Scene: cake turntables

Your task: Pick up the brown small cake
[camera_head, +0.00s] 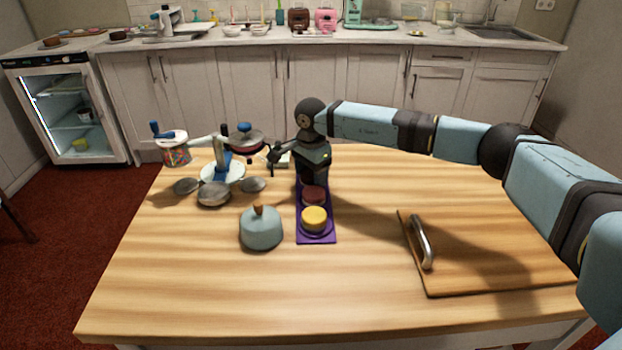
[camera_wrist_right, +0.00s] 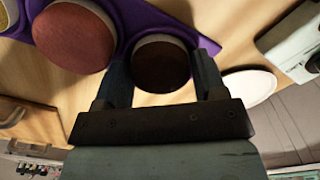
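The brown small cake (camera_wrist_right: 160,66) shows in the right wrist view, round and dark with a pale rim, at the end of the purple tray (camera_wrist_right: 118,18). My right gripper (camera_wrist_right: 162,75) is over it, with one finger on each side of the cake. The fingers are apart and close to its sides; I cannot tell whether they touch it. In the head view my right gripper (camera_head: 312,178) points down over the far end of the tray (camera_head: 316,239) and hides the brown cake. My left gripper is not in view.
A red cake (camera_head: 314,194) and a yellow cake (camera_head: 314,219) stand nearer on the tray. A grey-blue dome (camera_head: 261,231) is left of it. A stand with several round plates (camera_head: 214,194) is further left. A cutting board (camera_head: 480,262) lies right.

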